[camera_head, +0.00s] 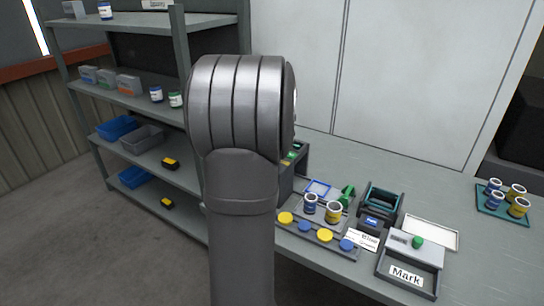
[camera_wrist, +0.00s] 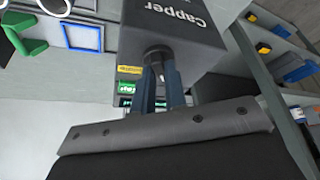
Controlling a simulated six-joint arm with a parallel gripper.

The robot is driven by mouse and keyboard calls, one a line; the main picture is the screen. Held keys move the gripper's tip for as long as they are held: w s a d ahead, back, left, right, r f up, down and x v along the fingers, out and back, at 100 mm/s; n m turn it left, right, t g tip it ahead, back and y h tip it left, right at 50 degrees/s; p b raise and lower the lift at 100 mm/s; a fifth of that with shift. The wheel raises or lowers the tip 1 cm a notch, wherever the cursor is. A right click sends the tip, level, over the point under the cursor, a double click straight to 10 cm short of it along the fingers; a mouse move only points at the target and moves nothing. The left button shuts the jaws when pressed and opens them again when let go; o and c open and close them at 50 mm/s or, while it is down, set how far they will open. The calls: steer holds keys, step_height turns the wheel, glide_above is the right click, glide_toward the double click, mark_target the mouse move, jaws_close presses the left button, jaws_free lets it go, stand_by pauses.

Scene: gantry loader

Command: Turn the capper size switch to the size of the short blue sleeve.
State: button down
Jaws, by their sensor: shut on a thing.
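The capper (camera_wrist: 180,25) is a dark grey box lettered "Capper" in the wrist view. In the head view my arm hides most of it, leaving a side (camera_head: 291,182) visible. My gripper (camera_wrist: 160,76) is shut on a dark round knob, the size switch (camera_wrist: 157,54), on the capper's face. A yellow label (camera_wrist: 130,70) and a green label (camera_wrist: 129,87) sit beside the switch; their text and the switch's pointing are unclear. A blue sleeve (camera_head: 310,205) with a white top stands beside a yellow sleeve (camera_head: 333,213) on the bench. My gripper is hidden in the head view.
Blue and yellow caps lie in a row along the bench front, including a blue cap (camera_head: 346,245). A box marked "Mark" (camera_head: 412,253) with a green button stands right of them. A teal tray (camera_head: 502,211) holds more sleeves. Shelves (camera_head: 120,97) with bins stand at left.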

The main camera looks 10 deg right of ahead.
stand_by(0.4)
steer(key=c, duration=1.5)
jaws_free()
steer(key=shift+o, duration=0.2)
steer(key=shift+r, duration=0.1)
steer(key=v, duration=1.7)
steer(key=shift+r, duration=0.2)
steer(key=shift+f, duration=0.1)
steer(key=x, duration=1.7)
steer(key=shift+f, duration=0.25)
